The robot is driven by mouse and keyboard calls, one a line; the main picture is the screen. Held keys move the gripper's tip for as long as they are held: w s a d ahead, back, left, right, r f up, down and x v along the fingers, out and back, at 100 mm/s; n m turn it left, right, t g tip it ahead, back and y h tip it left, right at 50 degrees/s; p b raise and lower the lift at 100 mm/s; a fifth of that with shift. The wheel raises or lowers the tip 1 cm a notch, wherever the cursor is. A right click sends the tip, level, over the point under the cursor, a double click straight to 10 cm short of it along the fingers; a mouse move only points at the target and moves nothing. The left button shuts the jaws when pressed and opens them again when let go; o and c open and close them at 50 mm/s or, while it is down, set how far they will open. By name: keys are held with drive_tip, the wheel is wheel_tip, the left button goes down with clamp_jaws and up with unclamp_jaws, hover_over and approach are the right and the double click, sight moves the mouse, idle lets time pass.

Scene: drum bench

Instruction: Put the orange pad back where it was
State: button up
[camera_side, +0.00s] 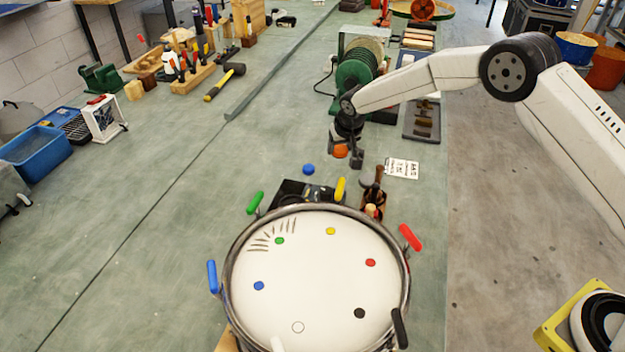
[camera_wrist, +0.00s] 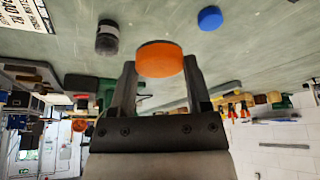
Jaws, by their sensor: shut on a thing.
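The orange pad (camera_side: 340,151) is a short round disc. My gripper (camera_side: 342,146) is shut on it, over the bench beyond the drum. In the wrist view, the pad (camera_wrist: 160,59) sits between the two dark fingertips. The side view does not clearly show how far the pad is above the bench. A blue pad (camera_side: 308,169) lies on the bench to the left and nearer the drum; it also shows in the wrist view (camera_wrist: 210,18). No mark for the orange pad's former place can be made out.
The round drum (camera_side: 320,275) has coloured dots and clamp handles around its rim. A small dark jar (camera_wrist: 107,37) stands close to my gripper. A printed card (camera_side: 402,168) and a wooden stand (camera_side: 373,198) are on the right. Bare bench lies left of the blue pad.

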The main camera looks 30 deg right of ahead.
sight(337, 176)
drive_tip(key=shift+f, duration=3.95)
drive_tip(key=shift+f, duration=0.15)
drive_tip(key=o, duration=1.3)
drive_tip(key=v, duration=1.2)
